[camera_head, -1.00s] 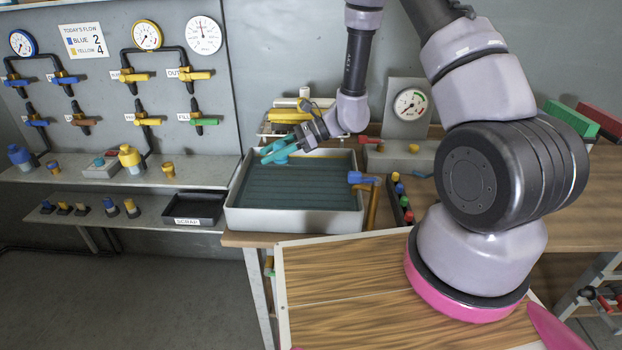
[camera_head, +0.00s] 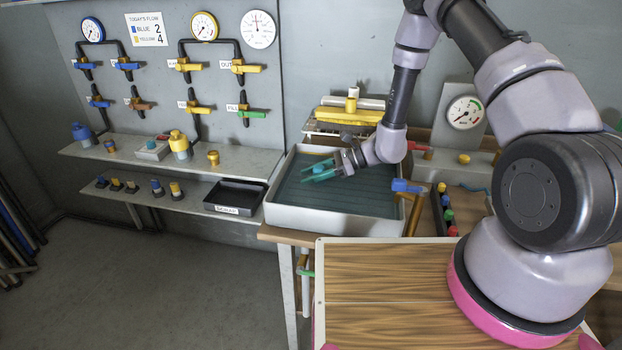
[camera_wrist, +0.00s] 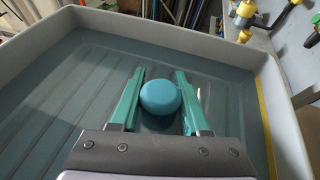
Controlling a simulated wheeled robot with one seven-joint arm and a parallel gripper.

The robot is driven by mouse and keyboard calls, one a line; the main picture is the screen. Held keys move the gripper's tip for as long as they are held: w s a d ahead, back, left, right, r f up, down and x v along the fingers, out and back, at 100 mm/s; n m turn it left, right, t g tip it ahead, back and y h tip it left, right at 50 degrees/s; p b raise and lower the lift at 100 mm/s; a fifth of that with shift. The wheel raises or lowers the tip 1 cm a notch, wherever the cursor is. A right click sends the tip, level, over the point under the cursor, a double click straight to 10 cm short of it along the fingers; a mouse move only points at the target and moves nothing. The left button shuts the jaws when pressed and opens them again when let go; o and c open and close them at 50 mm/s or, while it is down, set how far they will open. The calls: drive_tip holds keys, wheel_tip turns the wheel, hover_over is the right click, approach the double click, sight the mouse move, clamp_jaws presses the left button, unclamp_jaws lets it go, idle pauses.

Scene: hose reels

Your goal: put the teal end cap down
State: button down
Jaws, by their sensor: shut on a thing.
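The teal end cap (camera_wrist: 160,97) is round and sits between the two teal fingers of my gripper (camera_wrist: 157,88) in the wrist view. In the head view my gripper (camera_head: 320,171) is over the left part of a white-rimmed basin (camera_head: 333,216) with a dark teal ribbed floor. The cap (camera_head: 322,166) shows as a small teal shape at the fingers. My gripper is shut on the cap. The cap is inside the basin's outline; I cannot tell whether it touches the floor.
A blue-handled tap (camera_head: 405,186) stands at the basin's right edge. A black scrap tray (camera_head: 235,195) lies left of the basin on the lower shelf. A yellow item (camera_head: 350,115) sits behind the basin. Much of the basin floor is bare.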

drive_tip(key=shift+f, duration=0.5)
drive_tip(key=shift+f, duration=0.15)
drive_tip(key=shift+c, duration=1.9)
unclamp_jaws()
drive_tip(key=shift+r, duration=0.2)
drive_tip(key=v, duration=1.2)
wheel_tip(320, 180, up, 12)
drive_tip(key=s+d+n+h, duration=0.1)
drive_tip(key=d+n+h, duration=0.1)
drive_tip(key=n, duration=0.2)
drive_tip(key=s+d+r+n+t+h, duration=0.2)
drive_tip(key=s+d+r+n+h, duration=0.1)
drive_tip(key=s+r, duration=0.3)
drive_tip(key=s+d+r+n+t+h, duration=0.3)
drive_tip(key=s+d+r, duration=0.2)
drive_tip(key=r, duration=0.6)
drive_tip(key=s+d+r+n+t+h, duration=0.3)
drive_tip(key=s+d+r, duration=0.2)
drive_tip(key=s+r, duration=0.2)
wheel_tip(320, 180, up, 2)
drive_tip(key=shift+r, duration=0.15)
